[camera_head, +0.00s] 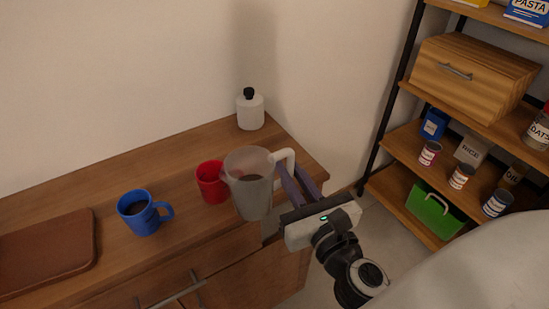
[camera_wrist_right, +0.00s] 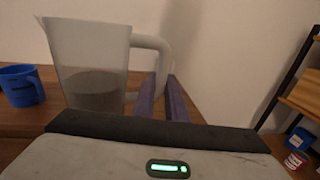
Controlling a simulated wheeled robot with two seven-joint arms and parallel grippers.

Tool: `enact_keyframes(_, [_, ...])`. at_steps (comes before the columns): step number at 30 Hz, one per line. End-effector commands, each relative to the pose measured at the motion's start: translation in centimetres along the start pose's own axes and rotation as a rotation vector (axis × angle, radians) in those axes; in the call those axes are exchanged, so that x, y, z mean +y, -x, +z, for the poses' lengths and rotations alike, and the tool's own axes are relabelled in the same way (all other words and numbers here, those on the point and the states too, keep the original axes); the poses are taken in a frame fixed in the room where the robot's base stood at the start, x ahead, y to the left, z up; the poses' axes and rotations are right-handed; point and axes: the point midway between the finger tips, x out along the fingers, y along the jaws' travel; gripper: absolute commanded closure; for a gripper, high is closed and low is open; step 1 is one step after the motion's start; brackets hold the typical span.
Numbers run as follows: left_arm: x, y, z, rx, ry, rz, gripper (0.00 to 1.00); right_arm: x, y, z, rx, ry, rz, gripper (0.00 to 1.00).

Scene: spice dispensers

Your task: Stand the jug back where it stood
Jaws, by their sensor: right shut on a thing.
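The jug (camera_head: 250,192) is translucent grey with a white handle and dark contents in it. It stands out large in the right wrist view (camera_wrist_right: 88,60), close to upright. My right gripper (camera_head: 289,170) is shut on the jug's handle (camera_wrist_right: 150,42), coming from the right. In the head view the jug overlaps the front edge of the wooden counter (camera_head: 170,165). Its base is hidden in the wrist view, and I cannot tell whether it touches the counter. My left gripper is not in view.
A red mug (camera_head: 210,183) is just left of the jug, and a blue mug (camera_head: 143,213) is farther left. A white bottle with a black cap (camera_head: 250,110) stands at the back. A brown board (camera_head: 45,250) lies at left. A shelf unit (camera_head: 400,150) stands at right.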

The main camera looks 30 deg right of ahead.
Motion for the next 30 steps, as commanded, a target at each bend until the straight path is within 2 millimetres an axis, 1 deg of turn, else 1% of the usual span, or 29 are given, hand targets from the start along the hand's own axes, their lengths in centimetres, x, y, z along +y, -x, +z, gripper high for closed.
enact_keyframes(1, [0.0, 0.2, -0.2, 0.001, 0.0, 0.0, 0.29, -1.2, -1.6, 0.8, -0.011, -0.005, -0.047, 1.0])
enact_keyframes(5, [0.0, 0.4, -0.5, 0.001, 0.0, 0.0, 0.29, -4.7, -5.5, 1.9, -0.01, -0.007, -0.175, 1.0])
enact_keyframes(6, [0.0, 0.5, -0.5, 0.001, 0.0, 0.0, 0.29, -5.8, -6.7, 2.2, -0.01, -0.007, -0.214, 1.0])
enact_keyframes(9, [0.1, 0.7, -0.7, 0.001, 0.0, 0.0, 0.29, -8.3, -9.1, 2.9, -0.007, -0.007, -0.3, 1.0])
enact_keyframes(12, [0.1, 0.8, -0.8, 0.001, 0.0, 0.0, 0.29, -10.2, -10.8, 3.3, -0.005, -0.005, -0.363, 1.0])
enact_keyframes(16, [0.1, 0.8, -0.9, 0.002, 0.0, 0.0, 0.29, -11.6, -12.1, 3.7, -0.004, -0.004, -0.412, 1.0])
enact_keyframes(18, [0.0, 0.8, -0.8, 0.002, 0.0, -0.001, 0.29, -12.1, -12.5, 3.3, -0.002, -0.001, -0.426, 1.0])
enact_keyframes(20, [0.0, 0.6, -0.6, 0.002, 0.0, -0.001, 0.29, -12.2, -12.6, 2.4, 0.0, 0.001, -0.431, 1.0])
enact_keyframes(25, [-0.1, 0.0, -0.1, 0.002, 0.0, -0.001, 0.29, -12.3, -12.7, -0.9, 0.001, 0.003, -0.432, 1.0])
enact_keyframes(27, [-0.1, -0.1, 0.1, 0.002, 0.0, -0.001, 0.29, -12.3, -12.6, -1.8, 0.0, 0.002, -0.43, 1.0])
enact_keyframes(30, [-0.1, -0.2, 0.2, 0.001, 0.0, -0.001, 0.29, -12.3, -12.7, -2.5, -0.002, 0.001, -0.431, 1.0])
